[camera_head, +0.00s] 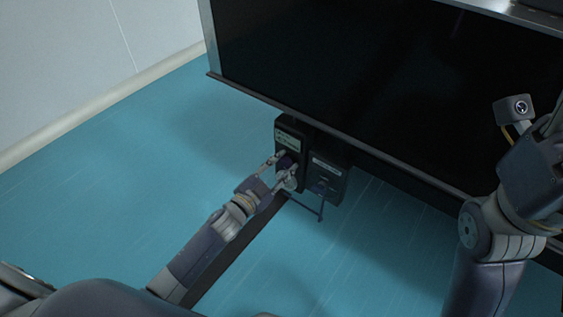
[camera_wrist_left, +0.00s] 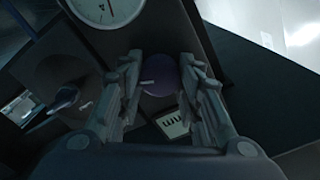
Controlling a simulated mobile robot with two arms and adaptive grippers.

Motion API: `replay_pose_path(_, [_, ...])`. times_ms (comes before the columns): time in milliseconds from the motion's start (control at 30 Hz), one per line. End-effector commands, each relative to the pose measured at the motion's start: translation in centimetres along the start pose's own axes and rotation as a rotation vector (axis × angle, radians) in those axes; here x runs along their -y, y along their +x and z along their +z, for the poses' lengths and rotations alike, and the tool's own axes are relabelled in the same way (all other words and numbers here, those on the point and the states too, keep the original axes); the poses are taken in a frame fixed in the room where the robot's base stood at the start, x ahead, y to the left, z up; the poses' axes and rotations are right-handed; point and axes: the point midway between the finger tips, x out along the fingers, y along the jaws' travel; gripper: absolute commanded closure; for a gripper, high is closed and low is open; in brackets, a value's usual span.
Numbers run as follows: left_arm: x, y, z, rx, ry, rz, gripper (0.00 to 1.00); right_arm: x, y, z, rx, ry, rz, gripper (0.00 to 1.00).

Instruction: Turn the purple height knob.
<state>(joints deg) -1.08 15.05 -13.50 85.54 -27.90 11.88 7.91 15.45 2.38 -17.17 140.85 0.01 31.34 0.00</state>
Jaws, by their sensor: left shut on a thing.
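The purple height knob (camera_wrist_left: 160,76) is round with a small pale pointer line, and sits on a dark panel. It sits between the two fingers of my left gripper (camera_wrist_left: 160,92), which is shut on it from both sides. In the head view my left gripper (camera_head: 282,164) reaches a dark control box (camera_head: 299,133) below the table's edge. The knob shows there only as a small dark purple patch (camera_head: 288,160). My right arm stands at the right of the head view, with its fingers not visible.
A white dial gauge (camera_wrist_left: 105,10) and an mm label (camera_wrist_left: 174,124) flank the knob. A second dark box (camera_head: 330,174) with a dark lever or knob (camera_wrist_left: 62,98) is beside it. The large black table side (camera_head: 390,75) overhangs. The blue floor (camera_head: 130,180) is clear at left.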

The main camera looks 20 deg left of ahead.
Motion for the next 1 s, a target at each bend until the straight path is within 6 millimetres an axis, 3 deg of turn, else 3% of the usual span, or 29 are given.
replay_pose_path(600, [-0.15, 0.02, -0.01, -0.001, 0.555, 0.0, 0.91, -0.19, -0.44, 0.43, 0.026, 0.005, 0.013, 0.47])
replay_pose_path(1000, [-0.19, 0.0, 0.05, -0.001, 0.754, 0.0, 0.91, -0.19, -0.69, 0.59, 0.035, 0.006, 0.015, 0.47])
